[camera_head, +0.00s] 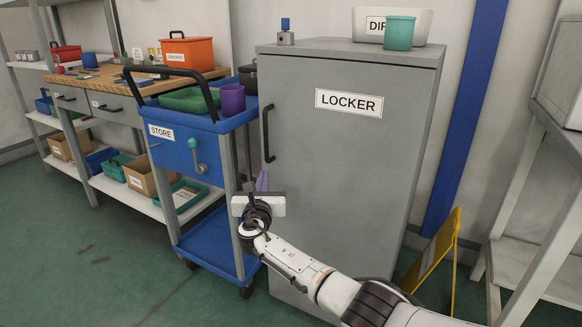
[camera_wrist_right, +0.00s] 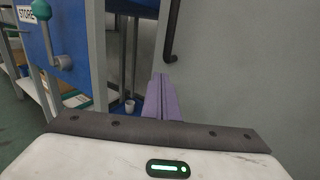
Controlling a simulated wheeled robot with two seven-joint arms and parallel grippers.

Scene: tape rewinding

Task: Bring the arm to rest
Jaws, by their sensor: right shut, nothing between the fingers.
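My right arm comes in from the lower right in the head view. Its gripper (camera_head: 262,181) is in front of the gap between the blue STORE cart (camera_head: 180,155) and the grey locker (camera_head: 345,140). The purple fingers are shut together with nothing between them. They also show in the right wrist view (camera_wrist_right: 158,98), pointing toward the locker's left edge. They appear apart from the cart and the locker. My left gripper is not in view.
The cart carries a crank with a green knob (camera_head: 192,143), a purple cup (camera_head: 232,99) and a green tray (camera_head: 188,100). The locker's dark handle (camera_head: 267,133) is near the gripper. A yellow folded sign (camera_head: 440,250) stands right of the locker. Green floor (camera_head: 90,265) is clear at left.

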